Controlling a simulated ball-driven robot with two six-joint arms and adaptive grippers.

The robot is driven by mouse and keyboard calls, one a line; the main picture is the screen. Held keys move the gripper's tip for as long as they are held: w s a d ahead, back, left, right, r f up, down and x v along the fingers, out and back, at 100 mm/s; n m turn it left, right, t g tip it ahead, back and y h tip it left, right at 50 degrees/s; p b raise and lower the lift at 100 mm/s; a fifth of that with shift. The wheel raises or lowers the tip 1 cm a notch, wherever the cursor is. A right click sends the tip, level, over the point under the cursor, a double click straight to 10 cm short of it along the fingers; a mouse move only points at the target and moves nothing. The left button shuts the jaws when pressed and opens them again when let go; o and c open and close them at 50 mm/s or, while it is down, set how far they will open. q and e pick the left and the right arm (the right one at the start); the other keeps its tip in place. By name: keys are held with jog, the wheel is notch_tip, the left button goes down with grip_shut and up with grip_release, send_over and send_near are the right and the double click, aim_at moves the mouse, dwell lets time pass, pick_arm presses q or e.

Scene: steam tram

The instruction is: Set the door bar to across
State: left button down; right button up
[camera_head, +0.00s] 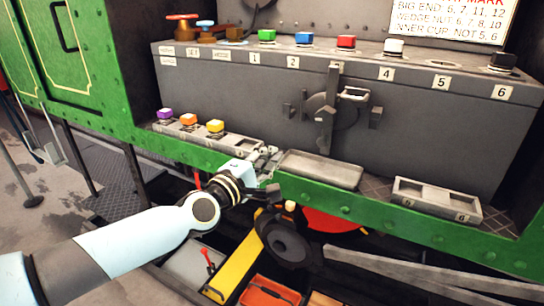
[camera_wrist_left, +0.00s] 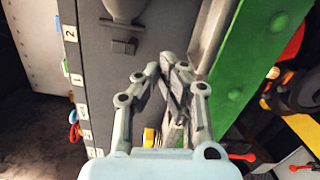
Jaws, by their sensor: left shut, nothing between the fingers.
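The door bar (camera_head: 326,112) is a dark grey bar standing upright on the front of the grey cabinet (camera_head: 230,92). It crosses a round plate, with a light-topped handle (camera_head: 354,94) to its right. One bracket (camera_head: 288,110) sits left of the bar and another (camera_head: 375,116) sits right. My left gripper (camera_head: 268,158) is shut and empty, low and left of the bar, apart from it, near the grey tray. In the left wrist view its fingertips (camera_wrist_left: 174,72) are together. A small bracket (camera_wrist_left: 123,47) shows beyond them. My right gripper is not in view.
A shallow grey tray (camera_head: 320,170) lies on the ledge below the bar. A two-slot holder (camera_head: 437,198) is right of it. Purple, orange and yellow (camera_head: 215,126) blocks sit at left. Several coloured blocks stand on the cabinet's top. The green sill (camera_head: 380,206) runs along the front.

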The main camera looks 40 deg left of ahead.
pick_arm(q)
jog(key=w, duration=0.5)
jog(key=w+b, duration=0.1)
jog(key=w, duration=0.1)
jog(key=shift+w+a, duration=0.15)
jog(key=shift+a, duration=0.25)
jog(key=shift+w+d+r+p, duration=0.15)
jog(key=shift+d+p, duration=0.15)
jog(key=shift+d, duration=0.3)
jog(key=shift+w+d+r+p, duration=0.15)
jog(key=shift+d+p, duration=0.1)
jog(key=shift+d, duration=0.35)
jog(key=shift+w+d+r, duration=0.1)
jog(key=shift+w+d, duration=0.05)
jog(key=shift+d, duration=0.35)
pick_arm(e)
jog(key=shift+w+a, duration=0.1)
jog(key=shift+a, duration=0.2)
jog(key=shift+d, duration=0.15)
pick_arm(q)
jog(key=shift+d, duration=0.1)
jog(key=shift+w+d+f+n, duration=0.1)
jog(key=shift+f+n, duration=0.1)
jog(key=shift+n, duration=0.1)
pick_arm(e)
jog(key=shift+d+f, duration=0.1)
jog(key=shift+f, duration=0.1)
